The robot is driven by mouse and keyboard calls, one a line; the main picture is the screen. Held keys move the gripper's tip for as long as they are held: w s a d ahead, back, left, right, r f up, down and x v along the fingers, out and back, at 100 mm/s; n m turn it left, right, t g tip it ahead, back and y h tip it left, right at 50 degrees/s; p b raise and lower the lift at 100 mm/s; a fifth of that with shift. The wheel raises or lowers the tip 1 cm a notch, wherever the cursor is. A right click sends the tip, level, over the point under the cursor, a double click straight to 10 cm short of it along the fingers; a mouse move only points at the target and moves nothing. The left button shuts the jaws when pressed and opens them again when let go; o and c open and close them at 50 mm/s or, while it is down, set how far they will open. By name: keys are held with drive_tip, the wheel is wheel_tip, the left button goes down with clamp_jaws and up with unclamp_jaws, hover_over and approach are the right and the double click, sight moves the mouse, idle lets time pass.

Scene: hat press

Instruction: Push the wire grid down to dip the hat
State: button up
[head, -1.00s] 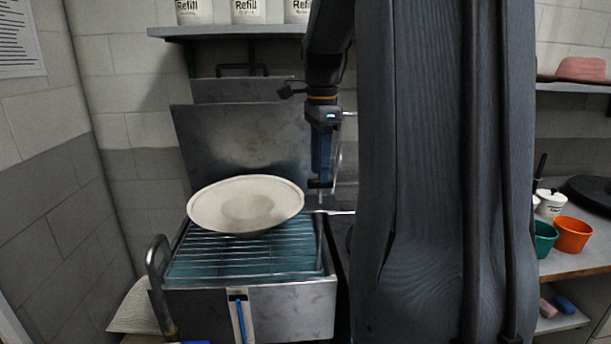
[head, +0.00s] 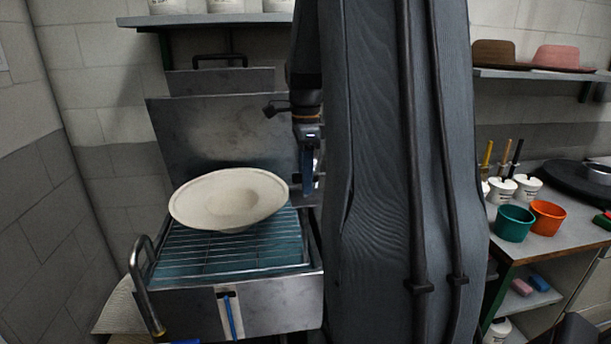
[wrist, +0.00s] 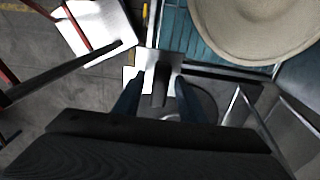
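The cream, wide-brimmed hat (head: 228,198) rests tilted over the back of the wire grid (head: 190,258). The grid lies across the top of an open metal tank (head: 285,303) with blue-green showing beneath the wires. My gripper (head: 305,187) points down beside the tank's back right side, right of the hat. In the wrist view its two blue fingers (wrist: 158,98) stand apart, with a dark bar and a pale metal plate (wrist: 172,63) showing between or below them; I cannot tell whether they touch. The hat brim (wrist: 262,32) and blue-green tank show at the upper right there.
A metal lid (head: 205,125) stands raised behind the tank. A curved metal handle (head: 138,278) rises at the tank's left. A bench at right holds green (head: 514,224) and orange (head: 547,217) cups. My own dark column blocks the middle right of the head view.

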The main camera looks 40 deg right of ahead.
drive_tip(key=shift+c, duration=0.5)
clamp_jaws()
drive_tip(key=b, duration=0.9)
hover_over(305, 260)
drive_tip(key=f, duration=2.2)
drive_tip(key=shift+w+d, duration=0.25)
drive_tip(key=shift+s+f, duration=0.1)
drive_tip(key=shift+f, duration=0.2)
drive_tip(key=shift+o, duration=0.5)
unclamp_jaws()
